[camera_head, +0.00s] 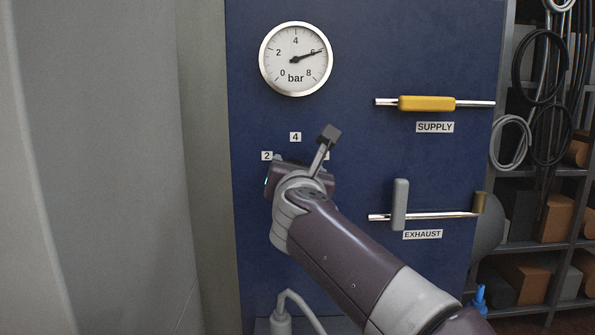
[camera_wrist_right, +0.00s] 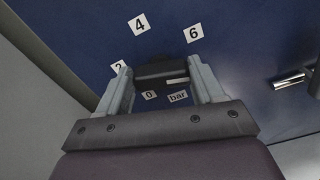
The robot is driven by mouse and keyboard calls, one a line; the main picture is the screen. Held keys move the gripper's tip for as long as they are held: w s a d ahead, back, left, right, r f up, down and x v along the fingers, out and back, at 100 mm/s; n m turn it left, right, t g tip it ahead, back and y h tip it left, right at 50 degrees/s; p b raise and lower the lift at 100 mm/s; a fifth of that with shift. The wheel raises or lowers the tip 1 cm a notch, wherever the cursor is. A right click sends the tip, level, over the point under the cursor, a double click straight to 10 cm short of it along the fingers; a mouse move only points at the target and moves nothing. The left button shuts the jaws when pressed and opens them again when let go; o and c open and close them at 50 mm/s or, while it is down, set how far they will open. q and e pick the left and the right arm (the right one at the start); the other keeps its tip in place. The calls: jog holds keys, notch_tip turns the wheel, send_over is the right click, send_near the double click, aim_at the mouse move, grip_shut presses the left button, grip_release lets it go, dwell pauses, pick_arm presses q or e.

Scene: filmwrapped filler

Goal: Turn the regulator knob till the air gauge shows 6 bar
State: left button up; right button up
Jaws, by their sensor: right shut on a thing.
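The round air gauge (camera_head: 296,59) is at the top of the blue panel, marked 0 to 8 bar. Its needle points right and slightly up, across the 6 mark. My right gripper (camera_wrist_right: 165,76) is shut on the dark regulator knob (camera_wrist_right: 152,72), with one finger on each side. A short white line shows on the right part of the knob. Labels 2, 4, 6, 0 and bar surround the knob in the wrist view. In the head view my right gripper (camera_head: 303,172) hides the knob. My left gripper is not in view.
On the panel's right are a yellow SUPPLY handle (camera_head: 427,103) on a horizontal pipe and a grey upright EXHAUST handle (camera_head: 400,204) on a lower pipe. Shelves (camera_head: 545,247) with boxes and hanging hoses stand further right. A grey wall (camera_head: 100,170) is on the left.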

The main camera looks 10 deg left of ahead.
jog(key=o, duration=1)
jog(key=shift+a+f, duration=0.1)
jog(key=shift+f, duration=0.15)
jog(key=shift+o, duration=0.2)
jog(key=shift+r, duration=0.1)
jog(key=b+v, duration=0.3)
jog(key=v, duration=0.9)
jog(key=shift+s+b, duration=0.35)
jog(key=shift+s, duration=0.05)
